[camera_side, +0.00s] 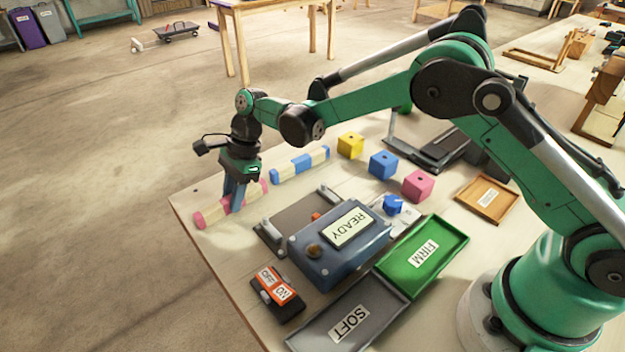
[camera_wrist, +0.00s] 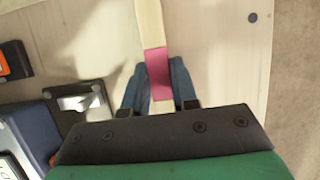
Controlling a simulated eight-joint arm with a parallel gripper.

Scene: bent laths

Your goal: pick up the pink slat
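The pink slat (camera_side: 209,215), a cream lath with pink bands, lies near the table's left edge. In the wrist view its pink band (camera_wrist: 159,70) runs between my fingers. My gripper (camera_side: 234,205) points down over the middle of the slat, with a blue finger on each side of it. In the wrist view the gripper (camera_wrist: 160,85) shows both fingertips very close to the band's sides. I cannot tell whether they touch it. The slat's middle is partly hidden by the fingers in the side view.
A blue-and-cream slat (camera_side: 300,164) lies just behind. Yellow (camera_side: 350,145), blue (camera_side: 383,165) and pink (camera_side: 418,185) cubes stand farther right. The READY box (camera_side: 335,270), green FIRM tray (camera_side: 440,240) and grey SOFT tray (camera_side: 375,305) fill the front. The table edge is close on the left.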

